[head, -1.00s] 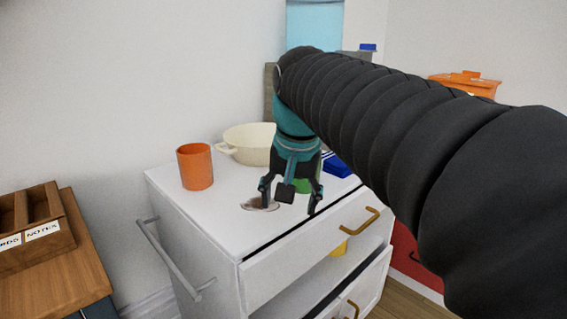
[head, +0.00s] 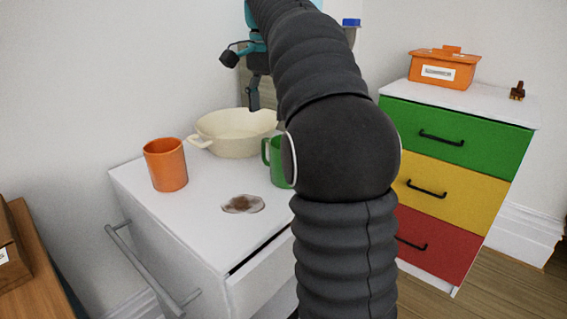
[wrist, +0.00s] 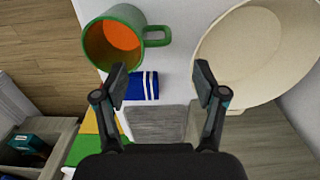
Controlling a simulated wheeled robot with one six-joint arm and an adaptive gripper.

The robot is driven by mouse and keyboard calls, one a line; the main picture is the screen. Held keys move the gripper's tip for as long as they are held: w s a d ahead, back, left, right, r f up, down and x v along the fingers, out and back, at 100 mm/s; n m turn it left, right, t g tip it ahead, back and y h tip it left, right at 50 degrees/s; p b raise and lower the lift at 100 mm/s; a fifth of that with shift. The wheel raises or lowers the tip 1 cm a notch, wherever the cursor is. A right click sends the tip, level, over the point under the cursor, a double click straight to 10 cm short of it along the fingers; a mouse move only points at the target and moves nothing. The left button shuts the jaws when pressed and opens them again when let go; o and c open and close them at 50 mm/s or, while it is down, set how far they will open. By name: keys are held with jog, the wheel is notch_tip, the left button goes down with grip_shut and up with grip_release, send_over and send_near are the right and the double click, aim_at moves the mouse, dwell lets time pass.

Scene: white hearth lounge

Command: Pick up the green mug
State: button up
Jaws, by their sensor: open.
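The green mug (head: 277,162) stands on the white cabinet top (head: 203,205), right of the cream pot. My arm hides its right part in the head view. In the wrist view the mug (wrist: 113,40) shows from above, orange inside, with its handle pointing right. My gripper (head: 241,80) is open and empty, raised above and behind the mug, over the cream pot. In the wrist view the gripper (wrist: 161,84) has its fingers apart, with the mug beyond the left finger and nothing between the fingertips.
The cream pot (head: 234,133) stands beside the mug. A coloured drawer unit (head: 455,140) bearing an orange box (head: 444,68) stands at the right.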

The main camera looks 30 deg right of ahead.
notch_tip(320, 180, down, 6)
jog(key=shift+f+b, duration=0.25)
jog(key=shift+b, duration=0.6)
jog(key=shift+s+a+f+b, duration=0.15)
jog(key=shift+f+b, duration=0.15)
jog(key=shift+f, duration=1)
jog(key=shift+s+a+f+b, duration=0.1)
jog(key=shift+f+b, duration=0.15)
jog(key=shift+f, duration=1.05)
grip_shut()
jog(key=shift+r, duration=0.1)
